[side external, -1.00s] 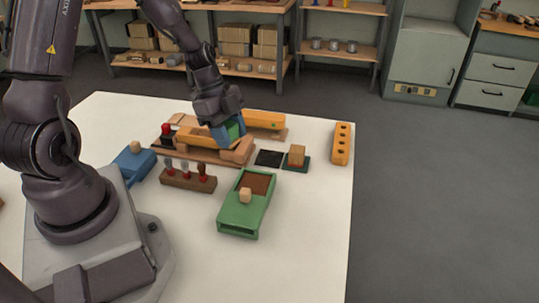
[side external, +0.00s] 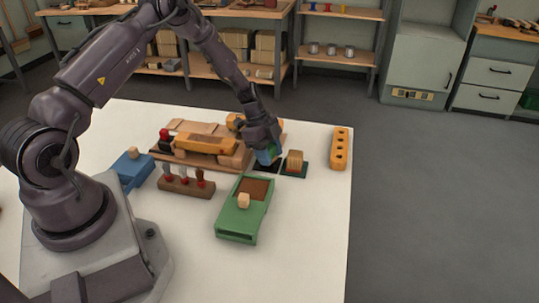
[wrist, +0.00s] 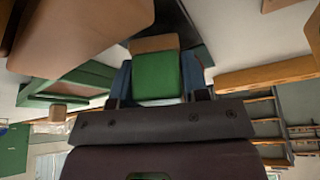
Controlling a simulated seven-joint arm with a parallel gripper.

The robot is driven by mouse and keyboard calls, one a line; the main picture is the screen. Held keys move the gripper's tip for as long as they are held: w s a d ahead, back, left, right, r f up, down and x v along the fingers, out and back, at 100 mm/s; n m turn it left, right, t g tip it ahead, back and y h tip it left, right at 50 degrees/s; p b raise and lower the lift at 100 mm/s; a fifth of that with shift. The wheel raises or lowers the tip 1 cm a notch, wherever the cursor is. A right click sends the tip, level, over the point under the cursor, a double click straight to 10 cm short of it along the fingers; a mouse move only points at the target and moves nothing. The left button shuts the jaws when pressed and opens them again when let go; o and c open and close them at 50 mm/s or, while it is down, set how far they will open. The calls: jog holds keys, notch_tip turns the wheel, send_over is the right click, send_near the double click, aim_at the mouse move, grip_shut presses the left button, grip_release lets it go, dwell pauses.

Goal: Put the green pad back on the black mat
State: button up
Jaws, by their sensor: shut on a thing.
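My gripper (side external: 268,155) is shut on the green pad, with its blue fingers on either side. In the wrist view the green pad (wrist: 157,76) sits between the fingers (wrist: 156,70), with a tan wooden part at its far end. The black mat (side external: 262,169) lies on the white table under the gripper and is partly hidden by it. A dark surface, probably the mat (wrist: 196,45), shows behind the pad in the wrist view. I cannot tell whether the pad touches the mat.
A wooden block on a dark green base (side external: 295,163) stands just right of the mat. The green box (side external: 245,210) lies in front, and the wooden fixture with a yellow bar (side external: 205,144) is to the left. A yellow block with holes (side external: 340,148) stands farther right.

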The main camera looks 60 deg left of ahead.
jog(key=shift+f, duration=0.35)
jog(key=shift+f, duration=0.1)
jog(key=o, duration=1)
jog(key=shift+c, duration=0.2)
